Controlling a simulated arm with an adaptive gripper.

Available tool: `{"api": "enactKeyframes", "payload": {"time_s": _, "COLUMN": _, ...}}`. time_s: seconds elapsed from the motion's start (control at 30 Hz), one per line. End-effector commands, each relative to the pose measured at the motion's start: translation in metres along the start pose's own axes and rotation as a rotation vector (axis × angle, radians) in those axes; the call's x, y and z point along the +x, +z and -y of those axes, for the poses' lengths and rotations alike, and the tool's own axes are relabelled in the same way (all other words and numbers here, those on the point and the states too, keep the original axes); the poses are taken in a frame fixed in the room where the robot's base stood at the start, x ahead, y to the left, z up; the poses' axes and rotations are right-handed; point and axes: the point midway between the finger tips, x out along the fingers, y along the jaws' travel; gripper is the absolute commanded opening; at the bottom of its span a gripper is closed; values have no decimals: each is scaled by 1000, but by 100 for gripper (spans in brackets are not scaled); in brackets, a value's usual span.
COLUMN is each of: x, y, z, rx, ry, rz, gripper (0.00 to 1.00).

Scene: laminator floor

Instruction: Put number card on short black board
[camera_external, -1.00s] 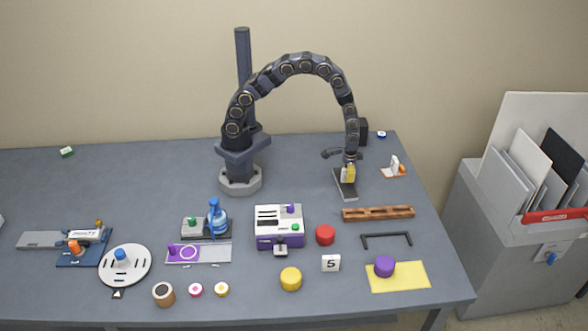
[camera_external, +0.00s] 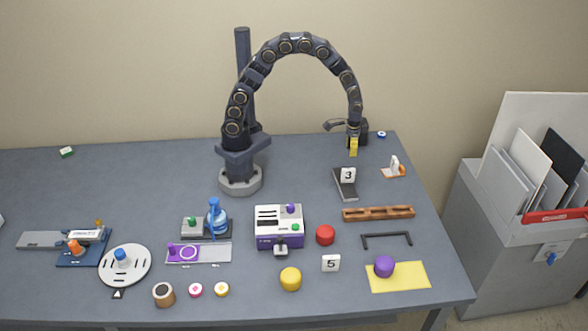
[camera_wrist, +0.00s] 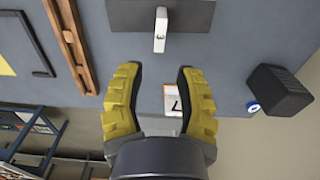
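A white number card marked 3 (camera_external: 348,175) stands upright on the short dark board (camera_external: 347,193), near its far end. In the wrist view the card (camera_wrist: 160,30) shows edge-on as a pale block on the dark board (camera_wrist: 125,16). My gripper (camera_external: 353,153) hangs above and behind the card, apart from it. In the wrist view its yellow fingers (camera_wrist: 159,70) are spread, with nothing between the tips. A second white card marked 5 (camera_external: 331,263) stands on the table near the front.
A wooden rack (camera_external: 378,213) and a black bar handle (camera_external: 386,240) lie in front of the board. A white piece on an orange base (camera_external: 394,168) stands to its right. A purple-and-white box (camera_external: 279,227) and red cylinder (camera_external: 325,235) stand front left.

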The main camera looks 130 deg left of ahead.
Motion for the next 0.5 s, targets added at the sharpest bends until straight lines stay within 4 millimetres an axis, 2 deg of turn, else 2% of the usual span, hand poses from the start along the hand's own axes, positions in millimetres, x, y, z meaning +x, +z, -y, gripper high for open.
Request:
{"api": "enactKeyframes", "payload": {"time_s": 0.37, "x": -8, "y": 3, "z": -2, "rx": 6, "ry": 0, "rz": 5, "gripper": 34}}
{"api": "enactKeyframes", "payload": {"time_s": 0.47, "x": -20, "y": 14, "z": -13, "rx": 41, "ry": -1, "rz": 11, "gripper": 34}}
{"api": "enactKeyframes", "payload": {"time_s": 0.5, "x": -30, "y": 23, "z": -21, "rx": 68, "ry": -1, "rz": 13, "gripper": 34}}
